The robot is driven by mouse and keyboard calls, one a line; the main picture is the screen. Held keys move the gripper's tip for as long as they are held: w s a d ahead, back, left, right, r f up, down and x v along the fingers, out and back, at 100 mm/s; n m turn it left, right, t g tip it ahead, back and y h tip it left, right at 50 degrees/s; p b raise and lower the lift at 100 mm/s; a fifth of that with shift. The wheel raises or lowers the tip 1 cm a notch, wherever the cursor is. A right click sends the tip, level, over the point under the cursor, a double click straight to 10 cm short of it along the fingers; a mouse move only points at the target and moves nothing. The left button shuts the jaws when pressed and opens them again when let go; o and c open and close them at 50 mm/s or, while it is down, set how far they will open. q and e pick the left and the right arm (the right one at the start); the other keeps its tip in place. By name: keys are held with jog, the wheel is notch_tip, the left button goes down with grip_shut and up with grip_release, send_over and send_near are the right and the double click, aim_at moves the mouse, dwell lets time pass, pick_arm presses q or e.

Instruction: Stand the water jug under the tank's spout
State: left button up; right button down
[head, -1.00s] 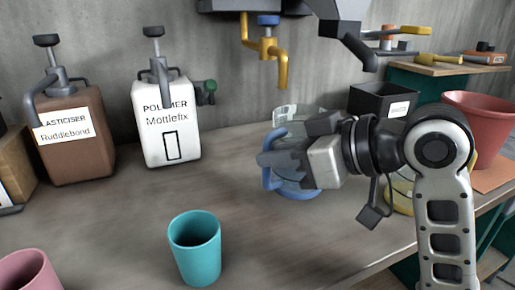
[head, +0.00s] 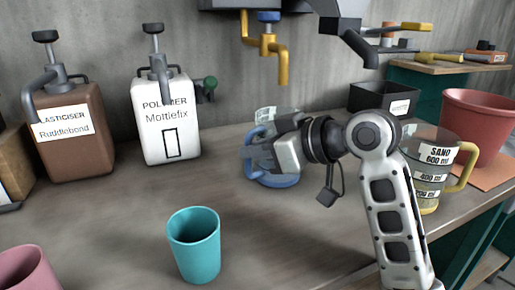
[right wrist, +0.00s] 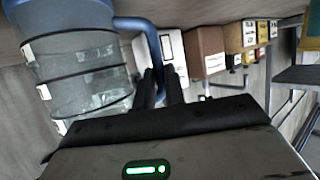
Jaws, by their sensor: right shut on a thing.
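The water jug (head: 277,181) is clear with a blue base and blue handle. It looks upright at the bench, below the brass tap; I cannot tell whether it touches the bench. My right gripper (head: 262,155) is shut on its handle, and hides much of the body in the head view. In the right wrist view the jug (right wrist: 80,70) fills the left, with the handle (right wrist: 152,40) between the fingers (right wrist: 160,85). The tank's spout (head: 282,60) is a brass tap with a blue top, under a dark tank edge (head: 235,5). My left gripper is not in view.
A measuring jug marked SAND (head: 432,165) and a red pot (head: 475,125) stand right of my right arm. A black bin (head: 385,100) is behind. A teal cup (head: 194,245) stands in front. White (head: 165,120) and brown (head: 72,145) dispensers stand left. The bench middle is clear.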

jog(key=shift+f, duration=0.1)
jog(key=c, duration=1.5)
grip_release()
jog(key=shift+o, duration=0.2)
jog(key=p+v, duration=0.1)
jog(key=v, duration=1.1)
